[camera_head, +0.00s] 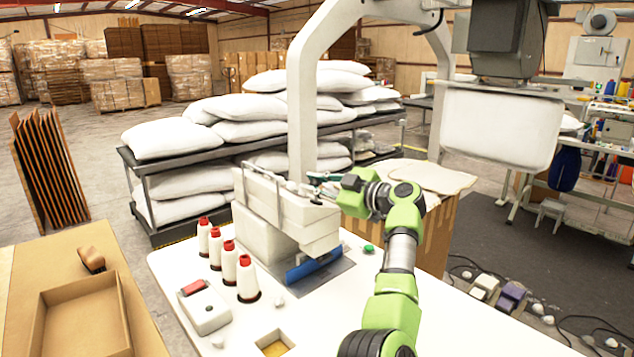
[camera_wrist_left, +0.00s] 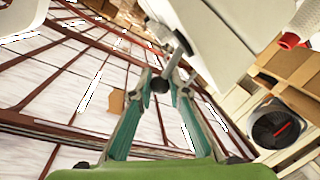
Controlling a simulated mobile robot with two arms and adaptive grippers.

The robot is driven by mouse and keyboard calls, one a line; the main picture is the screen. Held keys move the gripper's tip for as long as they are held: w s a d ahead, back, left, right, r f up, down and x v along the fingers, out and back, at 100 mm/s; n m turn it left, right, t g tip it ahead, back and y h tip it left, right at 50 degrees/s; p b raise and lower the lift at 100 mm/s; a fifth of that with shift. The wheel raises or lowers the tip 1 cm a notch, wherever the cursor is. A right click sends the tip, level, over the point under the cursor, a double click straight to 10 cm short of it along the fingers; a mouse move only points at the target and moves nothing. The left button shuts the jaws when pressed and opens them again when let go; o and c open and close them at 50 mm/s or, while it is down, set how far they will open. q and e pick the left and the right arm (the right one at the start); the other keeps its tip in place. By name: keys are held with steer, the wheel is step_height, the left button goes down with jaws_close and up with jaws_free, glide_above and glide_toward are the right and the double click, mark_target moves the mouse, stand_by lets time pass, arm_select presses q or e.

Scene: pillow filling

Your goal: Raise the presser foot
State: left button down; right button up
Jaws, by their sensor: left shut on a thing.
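The white sewing machine (camera_head: 265,225) stands on a white table (camera_head: 425,320). My left gripper (camera_head: 318,182) is at the upper right end of the machine head, with my green arm behind it. In the left wrist view, the green fingers of my left gripper (camera_wrist_left: 160,82) come together on a small dark lever with rounded ends (camera_wrist_left: 172,62), next to the white machine body. A blue piece (camera_head: 314,266) lies low under the machine head. The presser foot itself cannot be made out. My right gripper is not in view.
Several thread cones with red tops (camera_head: 229,262) and a white box with a red top (camera_head: 203,305) stand left of the machine. A green button (camera_head: 369,249) is on the table at its right. A tall white frame (camera_head: 302,110) rises behind. Shelves of white pillows (camera_head: 180,140) stand further back.

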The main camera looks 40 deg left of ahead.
arm_select(q)
steer(key=shift+s+n, duration=0.1)
steer(key=shift+n, duration=0.3)
stand_by(0.3)
steer(key=c, duration=1.9)
jaws_free()
steer(key=shift+f, duration=0.1)
steer(key=d, duration=0.4)
steer(key=d+r, duration=0.1)
steer(key=d, duration=0.7)
steer(key=shift+r, duration=0.3)
